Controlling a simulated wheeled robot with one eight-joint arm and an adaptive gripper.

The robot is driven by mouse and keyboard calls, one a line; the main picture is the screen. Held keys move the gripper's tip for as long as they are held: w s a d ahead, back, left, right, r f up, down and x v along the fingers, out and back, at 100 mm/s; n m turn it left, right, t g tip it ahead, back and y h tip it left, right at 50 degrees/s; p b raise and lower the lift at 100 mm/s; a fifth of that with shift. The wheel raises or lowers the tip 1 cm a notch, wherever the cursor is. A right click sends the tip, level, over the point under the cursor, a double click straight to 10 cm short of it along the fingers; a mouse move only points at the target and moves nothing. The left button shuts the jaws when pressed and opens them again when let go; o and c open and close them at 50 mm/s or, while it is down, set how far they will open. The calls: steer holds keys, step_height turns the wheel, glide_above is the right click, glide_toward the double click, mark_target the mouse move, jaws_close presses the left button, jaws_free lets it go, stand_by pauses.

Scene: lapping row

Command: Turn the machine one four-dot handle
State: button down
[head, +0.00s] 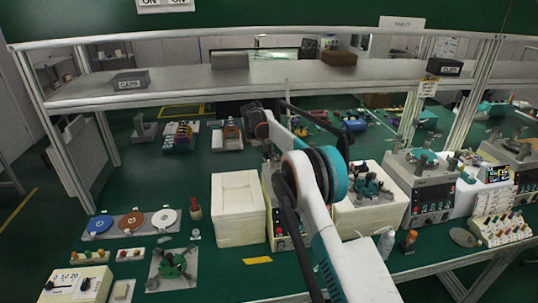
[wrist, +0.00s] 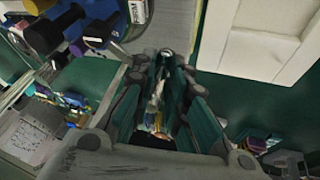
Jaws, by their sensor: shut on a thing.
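In the wrist view my gripper (wrist: 165,62) reaches toward the top of the picture, its long teal and grey fingers drawn together. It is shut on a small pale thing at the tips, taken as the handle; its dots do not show. Dark blue and purple cylindrical parts (wrist: 75,30) are close by at the upper left, with a white one (wrist: 138,12) beside them. In the head view my arm covers much of a machine (head: 280,238) with a red-buttoned panel, in the middle of the bench. My gripper is hidden there behind my own arm.
A white block (head: 238,210) stands just left of the covered machine; a pale block (head: 370,212) with a teal fixture stands to its right. Another machine (head: 422,190) is further right. A tray of coloured discs (head: 130,224) lies at left. A shelf (head: 250,82) crosses above the bench.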

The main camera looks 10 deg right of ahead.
stand_by(0.3)
steer(key=c, duration=1.6)
jaws_free()
steer(key=v, duration=1.2)
